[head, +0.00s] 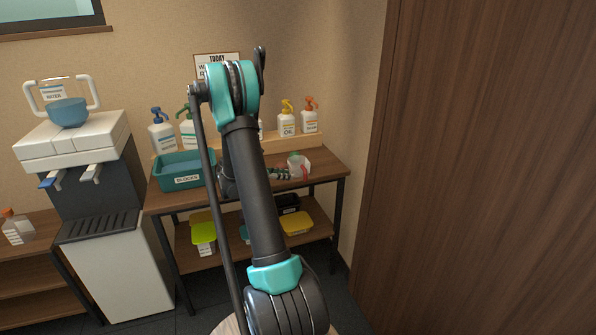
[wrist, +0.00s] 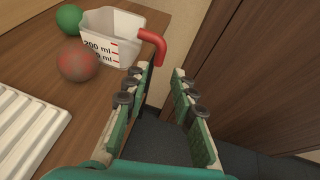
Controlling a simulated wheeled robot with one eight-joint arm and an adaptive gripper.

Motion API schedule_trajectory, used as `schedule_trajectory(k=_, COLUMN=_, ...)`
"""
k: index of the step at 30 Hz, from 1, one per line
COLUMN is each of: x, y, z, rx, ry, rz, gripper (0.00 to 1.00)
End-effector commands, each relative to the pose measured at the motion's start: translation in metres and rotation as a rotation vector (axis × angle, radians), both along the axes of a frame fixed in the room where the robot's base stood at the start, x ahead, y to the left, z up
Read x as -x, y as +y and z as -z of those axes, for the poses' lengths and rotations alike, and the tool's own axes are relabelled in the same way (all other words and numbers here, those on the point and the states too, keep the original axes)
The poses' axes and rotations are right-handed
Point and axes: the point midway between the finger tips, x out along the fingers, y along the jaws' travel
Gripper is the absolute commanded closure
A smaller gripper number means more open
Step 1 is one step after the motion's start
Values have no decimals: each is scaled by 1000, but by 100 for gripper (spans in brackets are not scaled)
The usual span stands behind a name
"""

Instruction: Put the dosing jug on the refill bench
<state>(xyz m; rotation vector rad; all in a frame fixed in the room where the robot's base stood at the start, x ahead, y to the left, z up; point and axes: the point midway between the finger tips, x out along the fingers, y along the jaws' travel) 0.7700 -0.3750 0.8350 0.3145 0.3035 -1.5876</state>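The dosing jug (wrist: 108,28) is a whitish measuring jug with red marks, a "200 ml" label and a red handle (wrist: 153,45). It stands upright near the right end of a wooden bench (head: 165,205); in the head view the jug (head: 300,162) is small and partly covered. My gripper (wrist: 162,72) is open and empty. Its fingertips are just short of the handle in the wrist view, with the handle ahead and slightly left. I cannot tell whether they touch. In the head view the gripper (head: 283,174) is mostly behind my arm. No label shows which surface is the refill bench.
A red-green ball (wrist: 78,64), a green ball (wrist: 70,18) and a white ribbed tray (wrist: 25,130) are near the jug. A teal "BLOCKS" tray (head: 181,183) and pump bottles (head: 287,122) stand behind. A wooden panel (head: 480,170) bounds the right. A dispenser (head: 100,210) stands left.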

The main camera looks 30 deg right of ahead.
Motion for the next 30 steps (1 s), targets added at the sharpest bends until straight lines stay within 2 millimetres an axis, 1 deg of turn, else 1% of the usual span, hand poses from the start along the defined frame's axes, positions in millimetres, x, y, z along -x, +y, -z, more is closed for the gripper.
schedule_trajectory(k=1, x=1, y=-11, z=5, rx=0, ry=0, rz=4, gripper=74)
schedule_trajectory(k=3, x=2, y=-23, z=9, rx=0, ry=0, rz=3, gripper=74)
schedule_trajectory(k=7, x=2, y=-40, z=17, rx=0, ry=0, rz=2, gripper=74)
schedule_trajectory(k=9, x=2, y=-46, z=19, rx=0, ry=0, rz=2, gripper=74)
schedule_trajectory(k=16, x=3, y=-56, z=23, rx=-1, ry=-1, rz=1, gripper=74)
schedule_trajectory(k=20, x=3, y=-70, z=28, rx=-1, ry=0, rz=3, gripper=74)
schedule_trajectory(k=25, x=4, y=-93, z=36, rx=-1, ry=-1, rz=3, gripper=74)
schedule_trajectory(k=27, x=4, y=-98, z=38, rx=-1, ry=-2, rz=2, gripper=74)
schedule_trajectory(k=30, x=4, y=-99, z=39, rx=-1, ry=-1, rz=0, gripper=74)
